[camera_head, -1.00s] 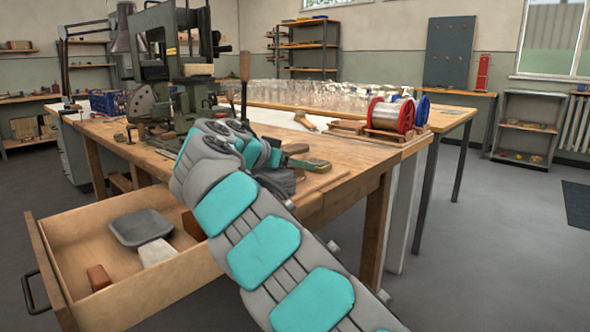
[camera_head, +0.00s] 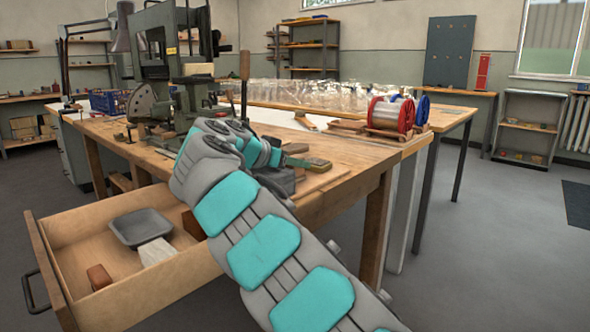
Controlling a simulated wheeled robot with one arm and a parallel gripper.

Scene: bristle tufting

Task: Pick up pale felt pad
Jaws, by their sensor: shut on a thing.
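My gripper (camera_head: 283,180) is at the front edge of the wooden workbench, just above its top, seen from behind and partly covered by my own wrist. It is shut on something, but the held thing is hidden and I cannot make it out. No felt pad shows clearly at the jaws. A tan and green block (camera_head: 318,164) lies on the bench just right of the gripper. A pale flat piece (camera_head: 156,251) lies in the open drawer; I cannot tell whether it is felt.
The open drawer (camera_head: 150,300) also holds a grey tray (camera_head: 141,228) and a brown block (camera_head: 99,277). A green machine (camera_head: 165,75) stands on the workbench (camera_head: 345,180) behind the gripper. Red wire spool (camera_head: 392,115) stands at the right.

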